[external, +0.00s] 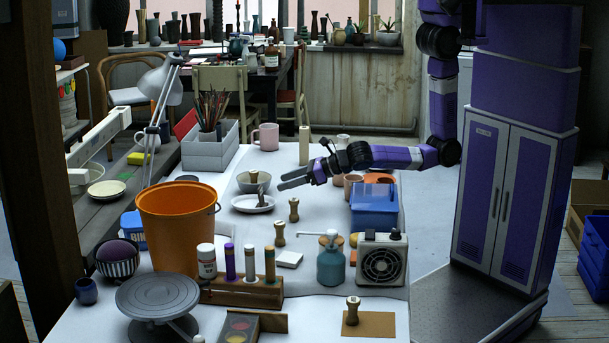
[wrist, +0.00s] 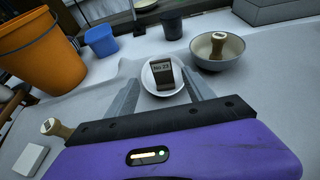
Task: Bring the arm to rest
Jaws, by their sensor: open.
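My gripper (external: 282,181) is open and empty, held above the white table with its fingers pointing left in the external view. Its two fingers show in the wrist view (wrist: 160,80), spread apart. Between and beyond them is a small white dish (wrist: 147,84); the dish is left of and below my gripper in the external view (external: 243,205). A stamp marked "No.23" (wrist: 163,75) is in the dish, leaning. My arm (external: 396,157) reaches out from the purple column at the right, bent at the elbow.
A bowl (external: 241,185) holding a wooden stamp stands behind the dish. Upright wooden stamps (external: 294,210) (external: 280,235) stand nearby. An orange bucket (external: 178,225) is at left, a blue box (external: 374,206) at right below my arm. A teal bottle (external: 331,266) and fan box (external: 381,262) stand in front.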

